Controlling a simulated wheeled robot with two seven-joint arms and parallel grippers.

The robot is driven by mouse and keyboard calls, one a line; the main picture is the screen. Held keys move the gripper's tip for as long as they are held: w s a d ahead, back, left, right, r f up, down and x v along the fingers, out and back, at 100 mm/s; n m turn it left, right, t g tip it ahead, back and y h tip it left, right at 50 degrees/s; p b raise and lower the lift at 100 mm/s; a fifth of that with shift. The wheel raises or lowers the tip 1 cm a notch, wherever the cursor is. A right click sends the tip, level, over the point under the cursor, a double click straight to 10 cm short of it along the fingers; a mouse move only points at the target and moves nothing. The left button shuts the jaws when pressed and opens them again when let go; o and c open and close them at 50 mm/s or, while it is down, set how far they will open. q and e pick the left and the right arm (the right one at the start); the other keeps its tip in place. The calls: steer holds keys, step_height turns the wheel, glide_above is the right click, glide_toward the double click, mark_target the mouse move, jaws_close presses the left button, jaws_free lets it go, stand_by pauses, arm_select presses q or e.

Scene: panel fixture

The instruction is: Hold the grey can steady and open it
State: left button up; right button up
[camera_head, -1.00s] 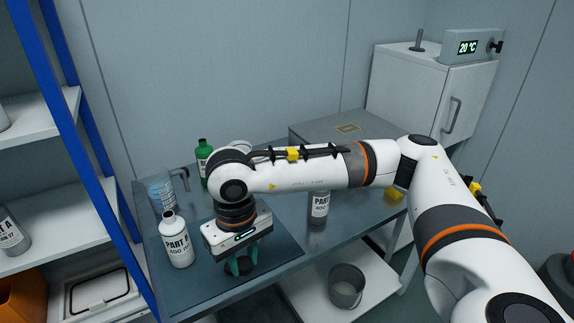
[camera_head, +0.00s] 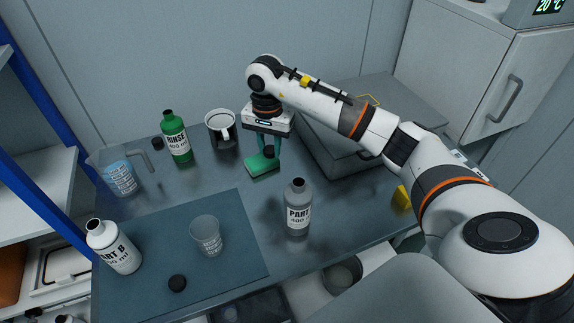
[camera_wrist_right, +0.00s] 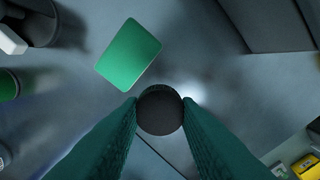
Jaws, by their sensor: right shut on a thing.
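The grey can (camera_head: 298,212), labelled PART, stands upright on the table just right of the dark mat. Its narrow neck shows on top; I cannot tell for sure whether it is capped. My right gripper (camera_head: 266,152) is beyond the can, at the back of the table, pointing down beside the green block. In the right wrist view its green fingers are shut on a round black cap (camera_wrist_right: 160,110), apart from the green block (camera_wrist_right: 129,53). Another black cap (camera_head: 177,283) lies on the mat. My left gripper is not in view.
A white PART B bottle (camera_head: 118,248) and a clear cup (camera_head: 207,236) stand on the mat (camera_head: 235,275). A grey case (camera_head: 345,150) is at right.

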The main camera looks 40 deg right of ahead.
glide_above(273, 180)
step_height(273, 180, down, 6)
steer(key=shift+w+r+p, duration=0.1)
steer(key=shift+p, duration=0.35)
steer(key=shift+f, duration=0.65)
step_height(273, 180, down, 3)
steer(key=shift+r+p, duration=0.1)
steer(key=shift+p, duration=0.2)
steer(key=shift+f+b, duration=0.25)
steer(key=shift+b, duration=0.05)
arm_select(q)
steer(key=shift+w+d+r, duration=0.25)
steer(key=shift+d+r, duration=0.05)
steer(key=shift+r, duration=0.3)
arm_select(e)
steer(key=o, duration=0.8)
